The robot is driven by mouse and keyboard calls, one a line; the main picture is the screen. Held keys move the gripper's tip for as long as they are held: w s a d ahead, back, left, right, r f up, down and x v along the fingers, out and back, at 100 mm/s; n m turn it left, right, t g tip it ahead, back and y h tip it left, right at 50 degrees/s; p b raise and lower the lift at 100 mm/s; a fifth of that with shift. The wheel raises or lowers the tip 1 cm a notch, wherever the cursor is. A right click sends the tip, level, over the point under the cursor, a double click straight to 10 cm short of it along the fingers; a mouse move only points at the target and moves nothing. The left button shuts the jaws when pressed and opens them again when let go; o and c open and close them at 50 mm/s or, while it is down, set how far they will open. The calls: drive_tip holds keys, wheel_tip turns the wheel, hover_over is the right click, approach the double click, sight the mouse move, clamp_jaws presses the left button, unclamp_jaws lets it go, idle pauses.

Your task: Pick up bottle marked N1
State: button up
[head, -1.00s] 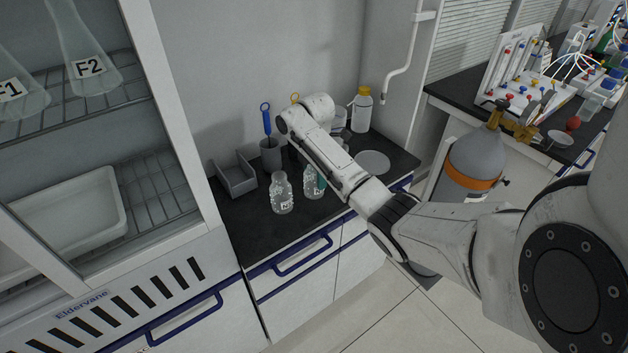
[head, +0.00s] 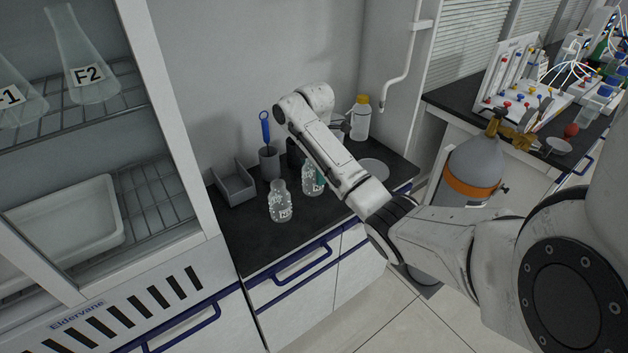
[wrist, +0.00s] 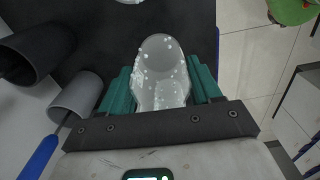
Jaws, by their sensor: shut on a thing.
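My gripper (wrist: 162,88) has teal fingers and is shut on a clear, droplet-covered bottle (wrist: 160,72), with one finger on each side. In the head view this bottle (head: 310,178) shows below my arm, with a teal finger at its right. It looks slightly raised above the black counter. Its marking is not readable. A second, similar clear bottle (head: 280,203) with a small label stands upright on the counter, to the left and nearer the front edge. Its label is too small to read surely.
The black counter (head: 262,243) also carries a grey open tray (head: 235,184), a grey cup (head: 269,162) with a blue-handled brush (head: 265,127), a yellow-capped bottle (head: 360,120) and a round pale disc (head: 373,169). A glass-fronted cabinet stands at left; a gas cylinder (head: 470,170) stands at right.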

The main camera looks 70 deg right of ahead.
wheel_tip(320, 180, up, 13)
drive_tip(key=p, duration=0.6)
drive_tip(key=shift+r, duration=0.15)
